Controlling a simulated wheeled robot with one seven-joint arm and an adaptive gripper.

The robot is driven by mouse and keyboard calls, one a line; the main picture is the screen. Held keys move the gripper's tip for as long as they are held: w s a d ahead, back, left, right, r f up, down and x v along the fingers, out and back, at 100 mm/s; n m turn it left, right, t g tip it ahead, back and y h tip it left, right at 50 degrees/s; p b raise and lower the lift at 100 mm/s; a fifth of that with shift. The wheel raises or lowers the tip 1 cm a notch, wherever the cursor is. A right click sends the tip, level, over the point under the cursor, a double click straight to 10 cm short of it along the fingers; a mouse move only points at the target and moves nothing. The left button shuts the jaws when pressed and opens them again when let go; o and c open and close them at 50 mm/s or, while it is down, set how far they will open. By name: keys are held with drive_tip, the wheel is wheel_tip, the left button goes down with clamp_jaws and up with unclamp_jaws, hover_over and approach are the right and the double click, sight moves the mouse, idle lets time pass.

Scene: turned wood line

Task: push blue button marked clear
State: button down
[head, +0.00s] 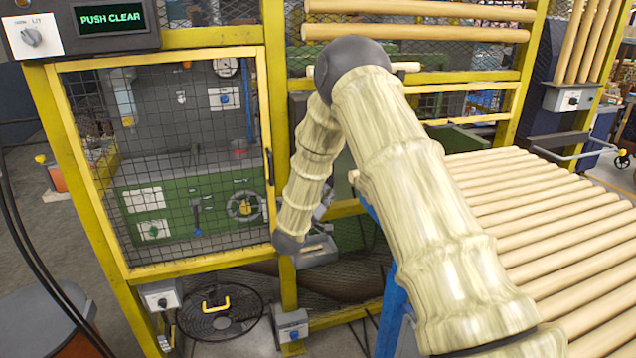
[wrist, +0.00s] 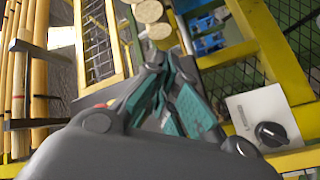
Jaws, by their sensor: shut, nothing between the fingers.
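My gripper (wrist: 168,68) shows in the wrist view with its teal-padded fingers together and nothing between them. In the head view it is mostly hidden by my arm, near the grey box (head: 316,256) on the yellow frame. No button clearly marked clear can be read. A grey box behind the fingers in the wrist view is largely covered; a small red-orange bit (wrist: 112,103) shows at its edge. I cannot tell whether the fingers touch anything. A display (head: 110,18) at the upper left reads PUSH CLEAR in green.
A yellow-framed mesh door (head: 160,262) encloses a green machine on the left. A rack of wooden rods (head: 530,215) slopes at right. A white panel with a black knob (wrist: 271,133) is at right in the wrist view.

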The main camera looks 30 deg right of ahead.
drive_tip(key=shift+w+d, duration=0.25)
drive_tip(key=shift+w, duration=0.65)
drive_tip(key=shift+w+d, duration=0.2)
drive_tip(key=shift+w, duration=0.65)
drive_tip(key=shift+w+d, duration=0.15)
drive_tip(key=shift+w, duration=0.6)
idle(1.0)
drive_tip(key=shift+s, duration=0.1)
drive_tip(key=shift+s+a, duration=0.2)
drive_tip(key=shift+s, duration=0.5)
drive_tip(key=s, duration=0.2)
drive_tip(key=s+a+p, duration=0.1)
drive_tip(key=s, duration=0.1)
drive_tip(key=shift+s+a, duration=0.1)
drive_tip(key=shift+s, duration=0.3)
idle(0.3)
idle(0.7)
